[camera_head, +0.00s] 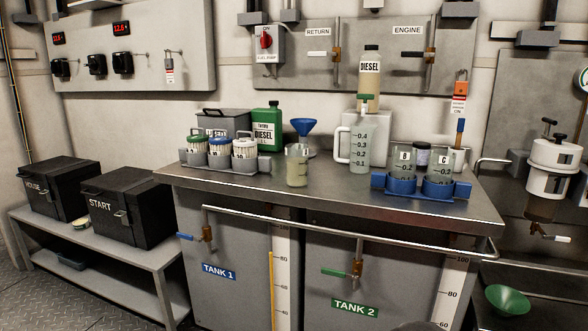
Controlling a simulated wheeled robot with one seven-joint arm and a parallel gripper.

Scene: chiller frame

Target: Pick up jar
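A small clear jar (297,170) with pale yellowish liquid stands upright and open on the metal worktop, near the middle. Two larger clear jars, B (404,162) and C (443,163), stand in a blue holder (409,188) at the right of the worktop. Which of these is the task's jar, I cannot tell. A dark-lidded container (422,154) stands behind B and C, partly hidden. My gripper is not in view.
A clear measuring jug (360,147) stands right of the small jar. Behind are a blue funnel (303,128) and a green diesel can (267,128). A grey rack (220,162) stands left. A metal rail (340,232) runs along the front. Bare worktop lies before the small jar.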

